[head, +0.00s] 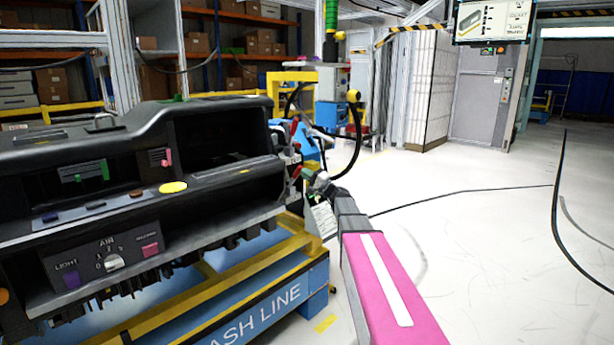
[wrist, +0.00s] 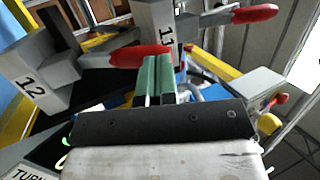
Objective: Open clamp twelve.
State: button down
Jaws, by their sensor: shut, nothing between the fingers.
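Clamp twelve (wrist: 40,75) is a grey block marked 12 at the left of the wrist view. Its red handle (wrist: 138,56) points right, roughly level in the picture. My gripper (wrist: 157,62) has green fingers, shut together and empty. Their tips are right at the free end of that red handle; I cannot tell whether they touch it. In the head view my gripper (head: 312,174) is at the right end of the dashboard module (head: 225,176), beside small red handles too small to tell apart.
Clamp eleven (wrist: 165,25), with its own red handle (wrist: 255,14), is close to the right of clamp twelve. A yellow bar (wrist: 210,62) runs behind my fingers. The blue and yellow stand (head: 285,290) carries the module. Open floor (head: 480,240) lies to the right.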

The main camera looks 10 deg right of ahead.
jog(key=shift+w+a+r+g+h, duration=0.25)
jog(key=shift+w+a+r, duration=0.1)
jog(key=shift+w+r, duration=0.2)
jog(key=shift+w+a+r+g+h, duration=0.15)
jog(key=shift+w+a+r+h, duration=0.15)
jog(key=shift+w+r, duration=0.25)
jog(key=shift+s+r, duration=0.1)
jog(key=shift+s, duration=0.1)
